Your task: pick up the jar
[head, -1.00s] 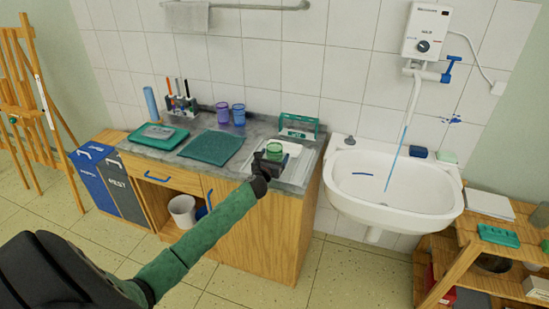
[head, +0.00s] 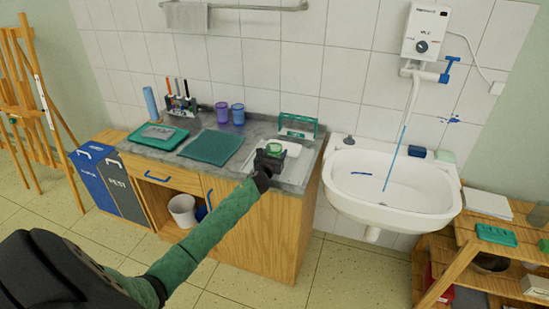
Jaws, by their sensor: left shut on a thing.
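A small green jar (head: 277,149) is at the right end of the counter, over the pale tray. My left gripper (head: 269,157) is at the jar's near side, shut on it and hiding its lower part. I cannot tell whether the jar touches the tray or is just above it. My right gripper is not in view.
The pale tray (head: 297,170) lies beside the white sink (head: 395,190). A green rack (head: 300,127) stands behind it. A green mat (head: 212,147), a teal tray (head: 158,137) and a brush holder (head: 180,106) occupy the counter's left part.

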